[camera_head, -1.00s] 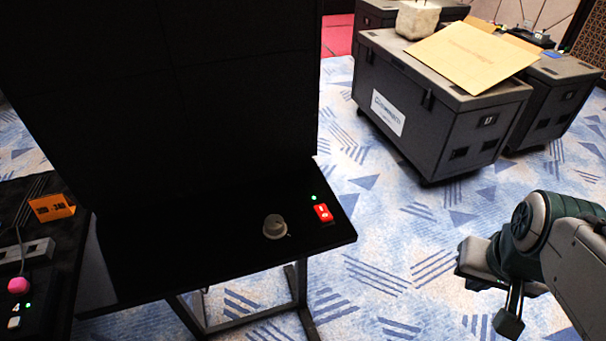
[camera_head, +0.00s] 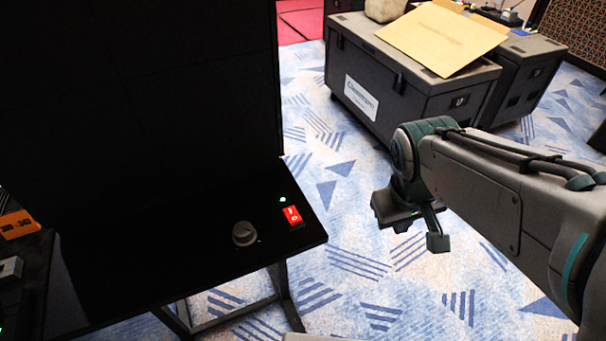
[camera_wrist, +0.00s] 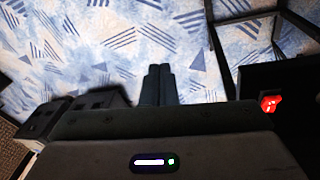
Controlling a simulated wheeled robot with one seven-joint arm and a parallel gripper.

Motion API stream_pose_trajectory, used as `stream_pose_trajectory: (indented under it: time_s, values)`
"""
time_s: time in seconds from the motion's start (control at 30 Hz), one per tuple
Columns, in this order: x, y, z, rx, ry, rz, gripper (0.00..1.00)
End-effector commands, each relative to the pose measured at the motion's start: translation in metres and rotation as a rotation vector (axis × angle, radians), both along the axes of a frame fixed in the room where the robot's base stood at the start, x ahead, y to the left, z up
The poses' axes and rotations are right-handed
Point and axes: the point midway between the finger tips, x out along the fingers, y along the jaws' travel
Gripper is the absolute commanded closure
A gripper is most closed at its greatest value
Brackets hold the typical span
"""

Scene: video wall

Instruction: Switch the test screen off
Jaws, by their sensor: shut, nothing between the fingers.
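The test screen (camera_head: 150,100) is a large black panel standing at the left in the head view, and its face is dark. On the black ledge in front of it sits a red rocker switch (camera_head: 292,215) with white marks. A small green light (camera_head: 282,199) glows just behind the switch. A grey round knob (camera_head: 244,233) is to its left. The red switch also shows at the right edge of the wrist view (camera_wrist: 270,103). My gripper (camera_wrist: 158,72) is shut and empty, its fingers together over the carpet, right of the ledge and apart from it.
A dark wheeled case (camera_head: 405,85) with a cardboard sheet (camera_head: 442,38) on top stands at the back right. An orange label (camera_head: 18,224) and a grey block lie at the far left. Patterned carpet (camera_head: 340,270) between ledge and case is clear.

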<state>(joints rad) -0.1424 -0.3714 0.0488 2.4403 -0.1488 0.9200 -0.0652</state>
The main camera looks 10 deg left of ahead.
Motion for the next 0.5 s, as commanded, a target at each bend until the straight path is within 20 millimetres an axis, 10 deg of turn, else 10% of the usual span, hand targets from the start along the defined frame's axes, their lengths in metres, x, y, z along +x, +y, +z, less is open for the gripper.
stream_pose_trajectory:
  time_s: [0.5]
  values:
    - [0.060,0.184,0.059,-0.707,0.214,1.392,1.00]
